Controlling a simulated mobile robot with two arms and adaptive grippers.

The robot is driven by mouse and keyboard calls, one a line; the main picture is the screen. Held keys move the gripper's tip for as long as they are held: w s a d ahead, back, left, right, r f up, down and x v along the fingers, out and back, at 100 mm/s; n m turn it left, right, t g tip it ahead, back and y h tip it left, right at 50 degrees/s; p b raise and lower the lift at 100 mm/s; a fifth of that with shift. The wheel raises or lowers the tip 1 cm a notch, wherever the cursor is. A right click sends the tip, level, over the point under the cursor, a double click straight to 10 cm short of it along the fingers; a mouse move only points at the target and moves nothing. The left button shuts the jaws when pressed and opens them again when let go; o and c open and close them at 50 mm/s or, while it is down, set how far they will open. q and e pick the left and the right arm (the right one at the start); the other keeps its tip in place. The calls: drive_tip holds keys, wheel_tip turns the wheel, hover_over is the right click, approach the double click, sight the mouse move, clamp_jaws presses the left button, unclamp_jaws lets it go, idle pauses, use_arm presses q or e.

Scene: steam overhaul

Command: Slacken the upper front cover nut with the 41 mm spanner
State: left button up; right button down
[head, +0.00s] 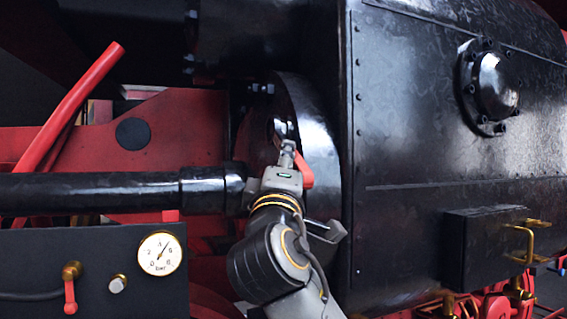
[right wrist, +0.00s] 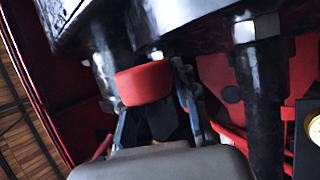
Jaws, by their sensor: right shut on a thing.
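My right gripper (head: 287,160) is at the front of the round black cylinder cover (head: 318,145). It is shut on a red-handled spanner (head: 304,172). In the right wrist view the spanner's red handle (right wrist: 143,85) sits between the fingers of my right gripper (right wrist: 157,108). The spanner's jaw is hidden, and I cannot tell whether it sits on a nut. Bright nuts (head: 268,88) show at the cover's upper edge. Another bright spot, perhaps a nut (head: 281,127), lies just above the gripper. My left gripper is not in view.
A thick black rod (head: 100,190) runs in from the left, close to my right wrist. A dark panel with a pressure gauge (head: 160,253) and a red-handled valve (head: 70,287) stands at the lower left. A slanting red bar (head: 80,95) is at the upper left. The black cylinder casing (head: 420,130) fills the right.

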drive_tip(key=shift+w+d+r, duration=0.1)
drive_tip(key=shift+w+d, duration=0.05)
drive_tip(key=shift+d, duration=0.4)
idle(0.4)
drive_tip(key=shift+r+p, duration=0.45)
drive_tip(key=shift+p, duration=0.1)
drive_tip(key=shift+s+d+r+n+g+y+p, duration=0.1)
drive_tip(key=shift+s+r+n+g+y+p, duration=0.4)
drive_tip(key=shift+p, duration=0.5)
drive_tip(key=shift+w+f, duration=0.1)
drive_tip(key=r+p, duration=0.1)
drive_tip(key=p, duration=0.1)
drive_tip(key=shift+r+g+p, duration=0.15)
drive_tip(key=shift+g+p, duration=0.2)
drive_tip(key=shift+g, duration=0.05)
drive_tip(key=shift+s+d+r+n+g+p, duration=0.1)
drive_tip(key=shift+s+r+n+g+p, duration=0.1)
drive_tip(key=shift+s+n+g+p, duration=0.3)
